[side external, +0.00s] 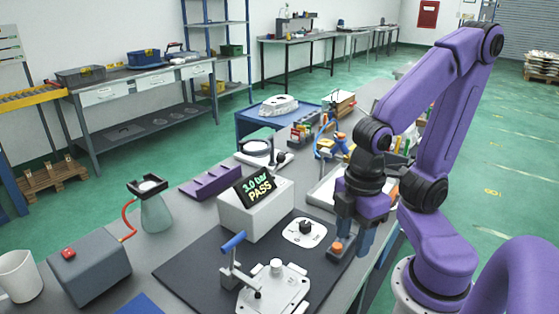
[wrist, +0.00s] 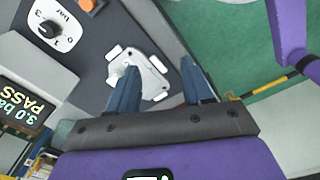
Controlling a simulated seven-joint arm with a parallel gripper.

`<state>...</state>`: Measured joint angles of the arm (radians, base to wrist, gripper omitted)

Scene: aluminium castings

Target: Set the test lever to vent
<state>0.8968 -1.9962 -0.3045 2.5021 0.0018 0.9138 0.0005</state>
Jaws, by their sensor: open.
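A display box (side external: 256,205) reads "3.0 bar PASS" and shows at the left of the wrist view (wrist: 22,105). In front of it is a white dial plate (side external: 291,233) with a black knob; its "bar" scale shows in the wrist view (wrist: 67,24). A small grey block with an orange-red top (side external: 338,247) is beside my gripper (side external: 352,240). A blue-handled lever (side external: 233,242) stands at the pale casting (side external: 288,285). No "vent" mark is readable, so I cannot tell which part is the test lever. My gripper (wrist: 156,70) is open and empty, its fingers pointing down.
A dark mat (side external: 190,264) lies under the fixture. A grey box with a red button (side external: 92,265), a bottle (side external: 156,212) and a white cup (side external: 19,276) stand left. A purple rack (side external: 211,181) lies behind. Green floor (wrist: 220,35) shows past the bench edge.

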